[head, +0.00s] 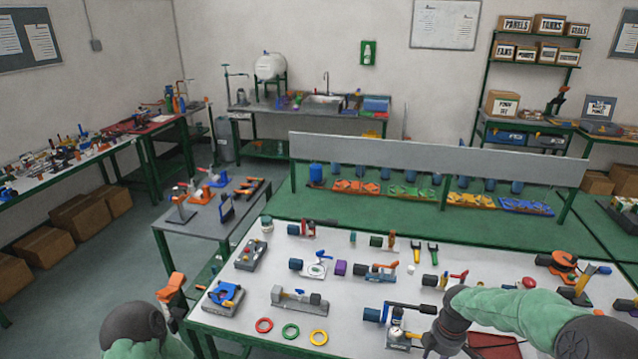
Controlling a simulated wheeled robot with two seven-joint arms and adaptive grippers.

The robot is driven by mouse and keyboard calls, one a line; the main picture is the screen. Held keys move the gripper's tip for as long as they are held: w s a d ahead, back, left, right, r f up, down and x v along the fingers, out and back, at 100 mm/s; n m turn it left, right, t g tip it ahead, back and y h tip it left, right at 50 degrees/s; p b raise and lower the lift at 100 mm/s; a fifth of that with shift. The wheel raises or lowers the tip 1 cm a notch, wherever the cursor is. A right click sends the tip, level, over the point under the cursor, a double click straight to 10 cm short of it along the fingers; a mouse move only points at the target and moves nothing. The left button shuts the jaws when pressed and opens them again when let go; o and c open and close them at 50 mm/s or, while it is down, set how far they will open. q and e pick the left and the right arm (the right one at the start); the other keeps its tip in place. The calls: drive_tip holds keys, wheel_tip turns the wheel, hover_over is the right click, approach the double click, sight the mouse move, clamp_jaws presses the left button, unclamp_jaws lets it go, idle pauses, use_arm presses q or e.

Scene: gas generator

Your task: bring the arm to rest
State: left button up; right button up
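My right arm (515,312) comes in from the lower right in its green sleeve. Its dark wrist reaches over the front of the white-topped table (240,325). Of my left arm (135,325), only a dark joint and some green sleeve show at the bottom left. I cannot see my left gripper.
Red, green and yellow rings (290,331) lie at the table's front edge. A grey vise-like block (298,300) and several small parts stand behind. An orange-handled item (172,288) rises beside my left arm. A grey panel (430,160) stands behind the table.

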drive_tip(key=s+a+f+m+y+b, duration=0.15)
drive_tip(key=s+a+f+m, duration=0.25)
drive_tip(key=a+f, duration=0.4)
drive_tip(key=s+a+f+m+y+b, duration=0.1)
drive_tip(key=s+a+f+m+y, duration=0.1)
drive_tip(key=s+a+f+m, duration=0.5)
use_arm(q)
drive_tip(key=f+b, duration=0.1)
drive_tip(key=f, duration=0.2)
drive_tip(key=f+b, duration=0.1)
drive_tip(key=f, duration=0.1)
drive_tip(key=shift+w+f+b, duration=0.2)
drive_tip(key=shift+w+b, duration=0.1)
use_arm(e)
drive_tip(key=s+a+f+m, duration=0.6)
drive_tip(key=s+f, duration=0.3)
drive_tip(key=f, duration=0.1)
drive_tip(key=shift+s+f, duration=0.2)
drive_tip(key=shift+s, duration=0.2)
